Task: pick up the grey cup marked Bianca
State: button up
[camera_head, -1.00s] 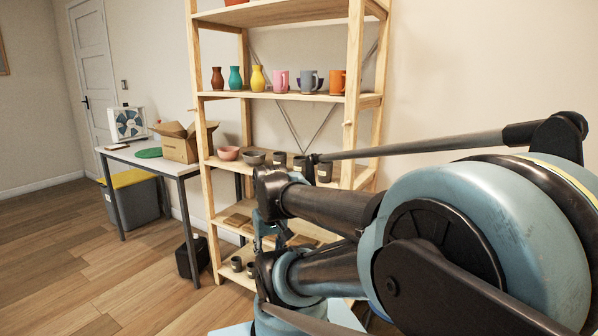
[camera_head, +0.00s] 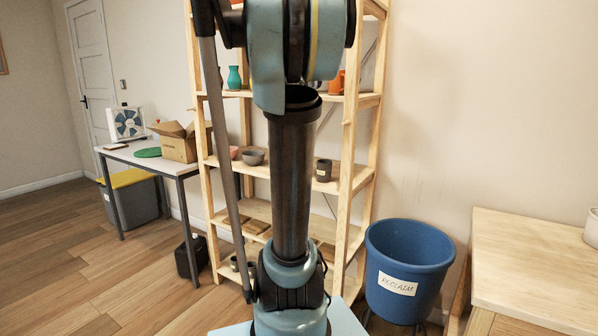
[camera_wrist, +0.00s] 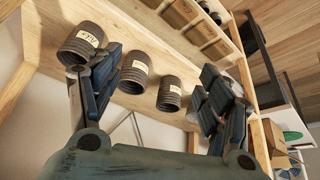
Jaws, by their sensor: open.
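Three ribbed dark grey cups with pale labels show upside down in the wrist view: a left cup (camera_wrist: 80,45), a middle cup (camera_wrist: 133,74) and a right cup (camera_wrist: 170,94). The left label seems to read "Alex"; the other two are too small to read, so I cannot tell which is Bianca. My gripper (camera_wrist: 162,64) is open and empty, its fingers spread either side of the middle and right cups in the picture. The left finger overlaps the left cup's edge. In the head view one grey cup (camera_head: 323,171) stands on the middle shelf; my arm hides the others and my gripper.
The wooden shelf unit (camera_head: 346,205) has posts and boards close around the cups. Bowls (camera_head: 253,157) stand left on the same shelf, an orange mug (camera_head: 337,83) above. A blue bin (camera_head: 405,262) and wooden table (camera_head: 535,250) stand right.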

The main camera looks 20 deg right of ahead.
jog(key=w+d+r+m, duration=0.1)
jog(key=w+d+r, duration=0.2)
jog(key=w+d, duration=0.35)
jog(key=shift+t+h, duration=0.3)
jog(key=shift+h, duration=0.1)
jog(key=x, duration=1.2)
jog(key=shift+a, duration=0.25)
jog(key=shift+d+x, duration=0.1)
jog(key=shift+x, duration=1.2)
jog(key=shift+d+x, duration=0.15)
jog(key=shift+x, duration=1.15)
jog(key=shift+w+r, duration=0.15)
jog(key=c, duration=1.3)
